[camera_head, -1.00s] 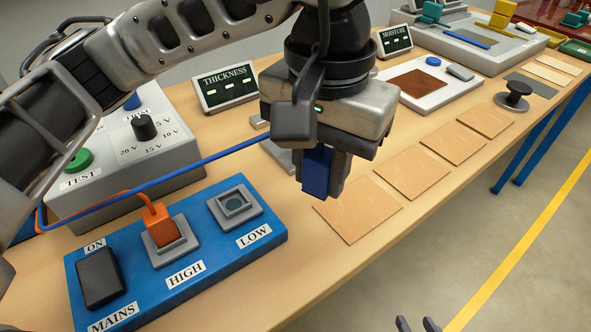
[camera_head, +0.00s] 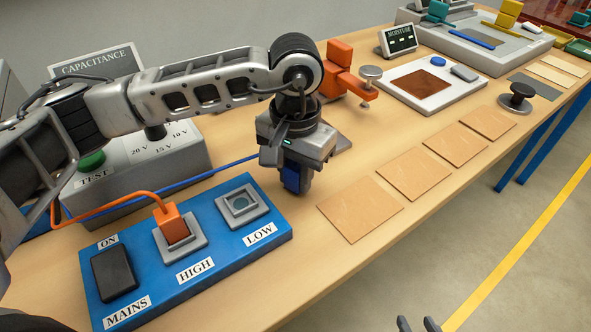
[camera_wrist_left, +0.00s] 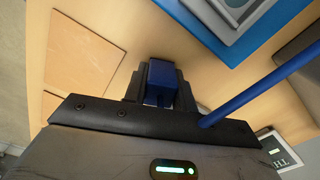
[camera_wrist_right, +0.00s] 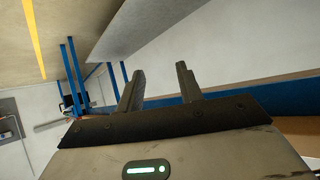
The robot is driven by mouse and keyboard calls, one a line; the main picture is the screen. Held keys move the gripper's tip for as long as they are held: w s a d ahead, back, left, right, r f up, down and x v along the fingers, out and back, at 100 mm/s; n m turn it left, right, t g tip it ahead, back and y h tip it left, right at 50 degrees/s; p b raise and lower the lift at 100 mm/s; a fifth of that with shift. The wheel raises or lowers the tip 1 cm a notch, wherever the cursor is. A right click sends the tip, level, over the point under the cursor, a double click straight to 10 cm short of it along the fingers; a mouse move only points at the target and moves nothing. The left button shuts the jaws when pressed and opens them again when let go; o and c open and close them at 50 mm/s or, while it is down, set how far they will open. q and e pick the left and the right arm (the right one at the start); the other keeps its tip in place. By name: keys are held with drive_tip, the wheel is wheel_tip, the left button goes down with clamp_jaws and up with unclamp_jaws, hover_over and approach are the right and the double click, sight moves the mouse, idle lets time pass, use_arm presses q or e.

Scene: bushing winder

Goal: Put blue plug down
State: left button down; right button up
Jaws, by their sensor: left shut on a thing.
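My left gripper (camera_head: 294,186) is shut on the blue plug (camera_head: 291,178), just right of the blue socket panel (camera_head: 232,250). The plug (camera_wrist_left: 160,80) shows between the fingers in the left wrist view, with its blue cable running off to the upper right. The gripper points down at the tabletop; I cannot tell whether the plug touches it. The LOW socket (camera_head: 243,204) is empty. An orange plug (camera_head: 171,224) sits in the HIGH socket. My right gripper (camera_wrist_right: 160,88) is open and empty, away from the table; its fingertips show at the head view's bottom edge.
Several tan square sheets (camera_head: 360,208) lie in a row to the right of the left gripper. A grey tester box (camera_head: 150,165) stands behind the panel. An orange gauge (camera_head: 345,75) stands behind the arm. Bare wood lies between panel and sheets.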

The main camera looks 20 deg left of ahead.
sight(296, 166)
use_arm(q)
drive_tip(key=shift+f, duration=0.1)
use_arm(e)
drive_tip(key=shift+f, duration=0.1)
use_arm(q)
drive_tip(key=shift+f+b, duration=0.45)
drive_tip(key=shift+b, duration=0.3)
drive_tip(key=c, duration=1.1)
unclamp_jaws()
drive_tip(key=shift+c, duration=0.2)
drive_tip(key=shift+r+p, duration=0.6)
drive_tip(key=shift+p, duration=0.15)
drive_tip(key=shift+r, duration=0.35)
wheel_tip(296, 166, up, 10)
drive_tip(key=shift+b, duration=0.4)
drive_tip(key=shift+r, duration=0.6)
use_arm(e)
drive_tip(key=shift+a+f, duration=0.1)
